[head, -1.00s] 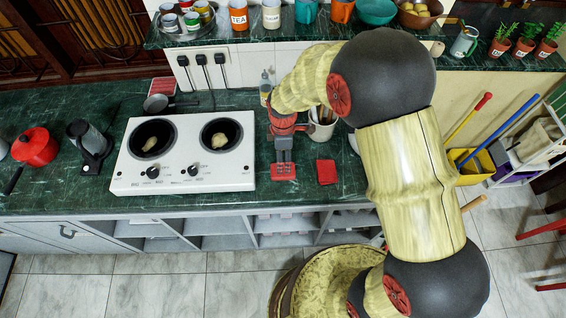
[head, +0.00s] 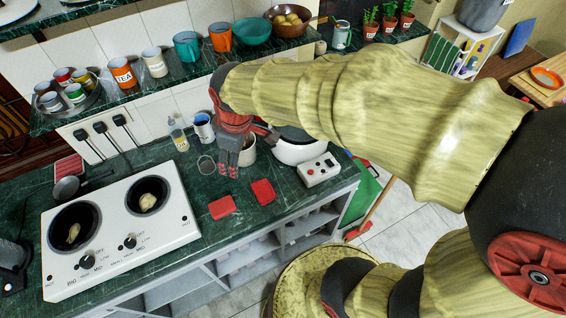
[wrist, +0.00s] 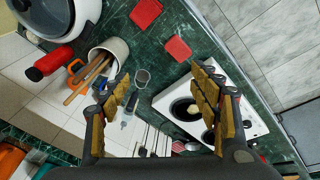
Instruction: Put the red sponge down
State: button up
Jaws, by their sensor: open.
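Two red sponges lie flat on the green marble counter, to the right of the white cooktop (head: 122,235). The left sponge (head: 221,207) is the nearer to the cooktop; the other sponge (head: 262,191) lies just to its right, apart from it. Both also show in the wrist view, the left one (wrist: 177,48) and the right one (wrist: 146,12). My gripper (head: 229,166) is above the counter behind the sponges, beside the utensil pot, touching neither sponge. In the wrist view its fingers (wrist: 160,73) are spread wide with nothing between them.
A utensil pot (wrist: 108,50) and a small clear glass (wrist: 142,77) stand close to my gripper. A white cooker (head: 298,148) stands to the right. A soap bottle (head: 178,136) and a mug (head: 203,127) are at the back. Shelves with cups hang above.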

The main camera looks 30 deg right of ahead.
jog(key=s+d+r+m+t, duration=0.1)
jog(key=s+d+r+m, duration=0.2)
jog(key=s, duration=0.4)
jog(key=s+d+r+m+t, duration=0.1)
jog(key=s+d+r+m, duration=0.2)
jog(key=s+r+m, duration=0.2)
jog(key=shift+s+r+m+t, duration=0.4)
jog(key=shift+s+m, duration=0.1)
jog(key=shift+s, duration=0.45)
notch_tip(320, 180, down, 6)
jog(key=b, duration=0.5)
jog(key=shift+r+b, duration=0.15)
jog(key=shift+b, duration=0.2)
